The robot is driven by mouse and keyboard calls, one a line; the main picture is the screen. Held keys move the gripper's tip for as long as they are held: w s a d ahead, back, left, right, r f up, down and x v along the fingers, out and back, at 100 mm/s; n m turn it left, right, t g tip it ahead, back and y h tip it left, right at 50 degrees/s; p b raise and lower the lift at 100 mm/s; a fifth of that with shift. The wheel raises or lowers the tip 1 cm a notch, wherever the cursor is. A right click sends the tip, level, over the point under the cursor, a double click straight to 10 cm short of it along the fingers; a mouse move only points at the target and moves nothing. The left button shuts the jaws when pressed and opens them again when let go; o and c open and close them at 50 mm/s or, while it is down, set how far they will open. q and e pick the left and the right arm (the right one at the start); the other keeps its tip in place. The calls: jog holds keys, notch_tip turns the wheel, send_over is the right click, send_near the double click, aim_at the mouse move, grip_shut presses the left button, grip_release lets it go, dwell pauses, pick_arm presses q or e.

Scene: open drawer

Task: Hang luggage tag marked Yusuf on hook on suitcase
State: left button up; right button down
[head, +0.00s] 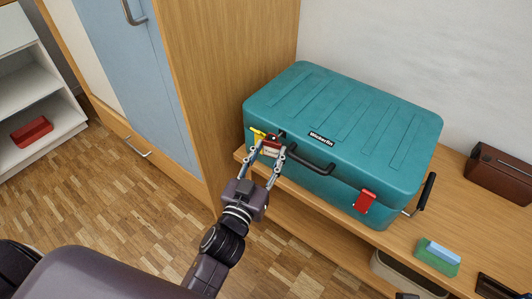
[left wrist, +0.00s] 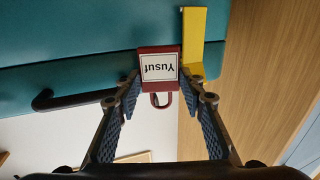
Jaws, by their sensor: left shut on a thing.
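The luggage tag marked Yusuf (left wrist: 159,67) has a white face in a dark red frame and a red loop. Its lettering is upside down in the left wrist view. My left gripper (head: 271,148) is shut on the tag, with one finger on each side. The teal suitcase (head: 330,110) lies flat on a wooden bench, its black handle (head: 312,160) in front. A yellow piece (left wrist: 194,42), perhaps the hook, is on the suitcase's front left, right beside the tag; I cannot tell whether they touch. My right gripper is not in view.
A red piece (head: 365,201) is on the suitcase's front right. On the bench (head: 397,244) are a brown box (head: 500,174) and a green-and-blue block (head: 439,256). A tall wooden cabinet (head: 235,80) stands close at left. A white shelf (head: 35,95) holds a red item.

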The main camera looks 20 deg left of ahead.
pick_arm(q)
jog(key=shift+d+f, duration=0.25)
jog(key=shift+d, duration=0.2)
jog(key=o, duration=1)
jog(key=shift+w, duration=0.1)
jog(key=shift+c, duration=0.2)
jog(key=shift+o, duration=0.9)
jog(key=shift+w+d+f, duration=0.1)
jog(key=shift+w+f, duration=0.05)
jog(key=shift+f, duration=0.1)
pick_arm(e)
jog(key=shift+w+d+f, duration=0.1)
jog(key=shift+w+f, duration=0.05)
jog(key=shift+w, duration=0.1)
pick_arm(q)
jog(key=shift+h, duration=0.3)
jog(key=shift+w+d, duration=0.1)
jog(key=shift+d, duration=0.15)
jog(key=shift+a, duration=0.2)
jog(key=shift+s, duration=0.5)
jog(key=s, duration=0.7)
jog(key=shift+a, duration=0.2)
